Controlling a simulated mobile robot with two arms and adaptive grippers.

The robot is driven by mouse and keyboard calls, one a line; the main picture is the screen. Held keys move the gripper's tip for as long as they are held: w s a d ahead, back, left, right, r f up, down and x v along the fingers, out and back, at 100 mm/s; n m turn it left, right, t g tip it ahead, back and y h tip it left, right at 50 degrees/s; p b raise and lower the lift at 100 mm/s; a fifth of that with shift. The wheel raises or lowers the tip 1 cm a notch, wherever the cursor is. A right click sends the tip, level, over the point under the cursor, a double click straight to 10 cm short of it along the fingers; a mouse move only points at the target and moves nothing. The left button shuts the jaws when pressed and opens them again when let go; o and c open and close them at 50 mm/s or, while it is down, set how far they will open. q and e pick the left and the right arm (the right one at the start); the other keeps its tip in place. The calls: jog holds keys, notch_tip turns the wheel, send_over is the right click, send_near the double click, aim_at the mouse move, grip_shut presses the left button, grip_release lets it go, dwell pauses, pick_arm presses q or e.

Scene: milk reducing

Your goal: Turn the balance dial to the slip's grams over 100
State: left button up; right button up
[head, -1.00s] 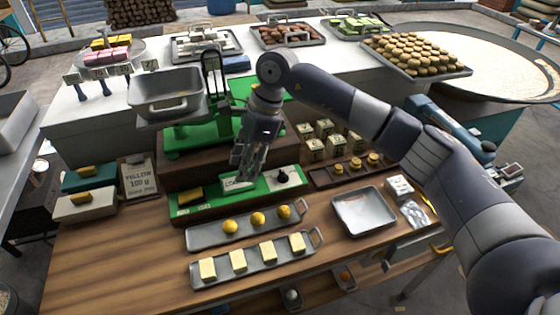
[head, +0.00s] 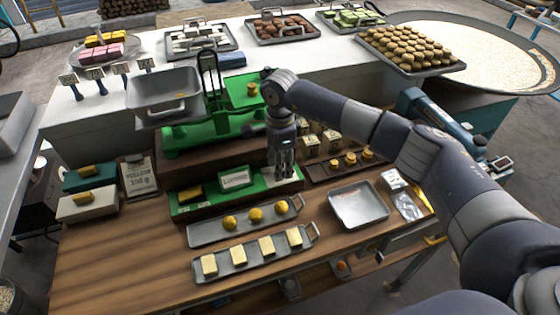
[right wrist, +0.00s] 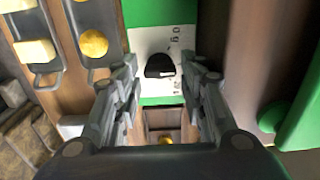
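The dial is a black knob (right wrist: 160,66) on a white printed plate (right wrist: 158,45) set in the green panel. My right gripper (head: 284,173) points down over the right end of the green panel (head: 212,203) and hides the knob in the head view. In the right wrist view its fingers (right wrist: 160,70) are apart, with the knob seen between their tips; whether they touch it, I cannot tell. The paper slip (head: 139,178) on a clipboard reads "YELLOW" and a gram figure that looks like 100 g but is blurred. My left gripper is not in view.
The green balance (head: 205,130) with its metal pan (head: 165,95) stands behind the panel. Trays of yellow balls (head: 205,235) and butter blocks (head: 215,275) lie in front. An empty tray (head: 358,204) is at right. Bare wood lies front left.

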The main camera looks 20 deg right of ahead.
jog(key=shift+f, duration=0.35)
jog(key=c, duration=0.8)
